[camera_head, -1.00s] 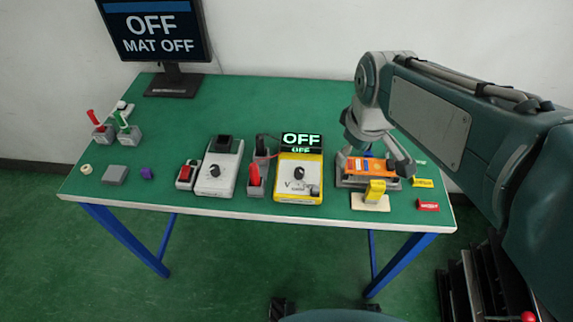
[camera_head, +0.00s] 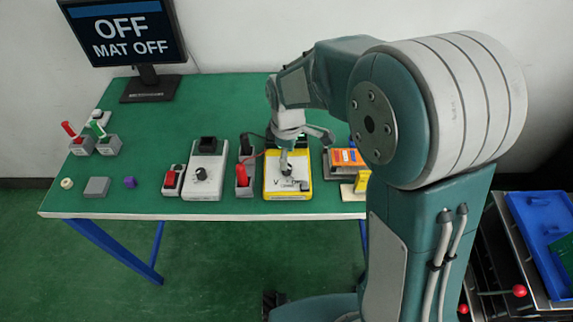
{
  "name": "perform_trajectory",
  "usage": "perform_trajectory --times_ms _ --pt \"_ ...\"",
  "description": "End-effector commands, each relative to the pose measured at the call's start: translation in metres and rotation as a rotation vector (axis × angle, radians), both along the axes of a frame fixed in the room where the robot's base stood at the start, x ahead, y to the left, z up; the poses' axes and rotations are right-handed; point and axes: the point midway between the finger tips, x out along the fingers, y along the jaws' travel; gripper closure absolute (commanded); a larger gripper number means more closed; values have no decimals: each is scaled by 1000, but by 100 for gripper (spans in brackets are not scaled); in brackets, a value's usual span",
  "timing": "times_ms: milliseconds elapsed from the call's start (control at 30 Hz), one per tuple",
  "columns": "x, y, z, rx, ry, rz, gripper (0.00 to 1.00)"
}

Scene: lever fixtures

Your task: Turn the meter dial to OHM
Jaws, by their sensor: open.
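The yellow meter (camera_head: 271,188) with a white face lies on the green table near its front edge. Its dial and display are mostly hidden behind my gripper and wrist, so the dial's setting cannot be read here. My gripper (camera_head: 300,158) is open and points down over the meter; one finger is over the meter's face and the other is spread to the right. Whether a finger touches the dial cannot be told. The monitor (camera_head: 125,35) at the back left reads "OFF" and "MAT OFF".
Left of the meter are a red lever fixture (camera_head: 243,180), a grey box with a black knob (camera_head: 202,180) and a red switch (camera_head: 171,180). An orange device (camera_head: 346,156) sits close on the right. The table's left middle is clear.

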Motion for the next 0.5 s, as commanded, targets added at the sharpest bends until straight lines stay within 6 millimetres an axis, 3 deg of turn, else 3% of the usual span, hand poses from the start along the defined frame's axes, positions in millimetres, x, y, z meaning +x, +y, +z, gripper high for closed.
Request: perform_trajectory --times_ms 200,500 --pt "0 1 -35 -1 2 0 31" --pt "0 -1 -45 2 -1 0 31"
